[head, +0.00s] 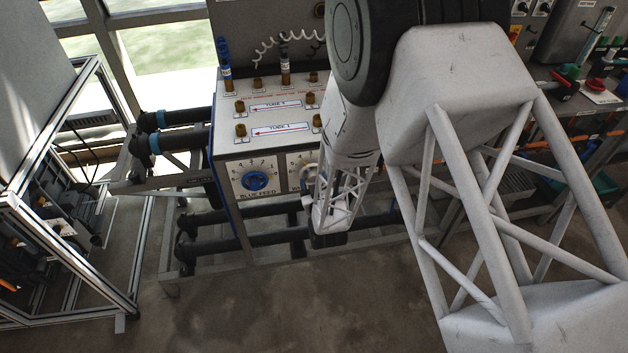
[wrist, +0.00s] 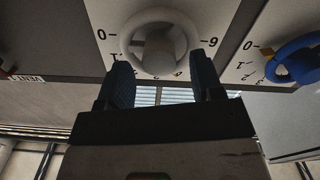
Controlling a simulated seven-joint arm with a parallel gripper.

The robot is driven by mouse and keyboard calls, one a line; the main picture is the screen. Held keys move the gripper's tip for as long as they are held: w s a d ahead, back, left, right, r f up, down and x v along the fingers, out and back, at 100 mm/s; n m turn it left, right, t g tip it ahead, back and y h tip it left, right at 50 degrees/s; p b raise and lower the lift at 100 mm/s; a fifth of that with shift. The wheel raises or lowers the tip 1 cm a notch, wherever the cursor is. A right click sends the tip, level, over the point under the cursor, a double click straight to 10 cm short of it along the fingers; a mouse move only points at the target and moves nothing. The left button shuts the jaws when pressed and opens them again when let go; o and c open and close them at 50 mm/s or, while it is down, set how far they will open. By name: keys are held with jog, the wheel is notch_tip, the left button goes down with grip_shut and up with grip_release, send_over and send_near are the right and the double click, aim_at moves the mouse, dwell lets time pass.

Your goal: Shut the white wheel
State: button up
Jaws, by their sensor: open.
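The white wheel (wrist: 137,26) is a pale ring with a grey hub, set on a white dial plate with printed numbers. In the wrist view my gripper (wrist: 162,62) is open, its two dark fingers apart at the lower left and lower right of the wheel's rim. Nothing is held between them. I cannot tell whether either finger touches the rim. In the head view only an edge of the white wheel (head: 308,173) shows; my arm and gripper (head: 322,212) hide most of it. The wheel's pointer setting is not readable.
A blue wheel (head: 255,181) on the plate marked BLUE FEED sits left of the white one in the head view; it also shows at the right in the wrist view (wrist: 299,66). Dark pipes (head: 245,243) run below the panel. The floor in front is clear.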

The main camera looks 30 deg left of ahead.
jog(key=shift+w+a, duration=0.35)
jog(key=shift+c, duration=0.2)
jog(key=c, duration=0.9)
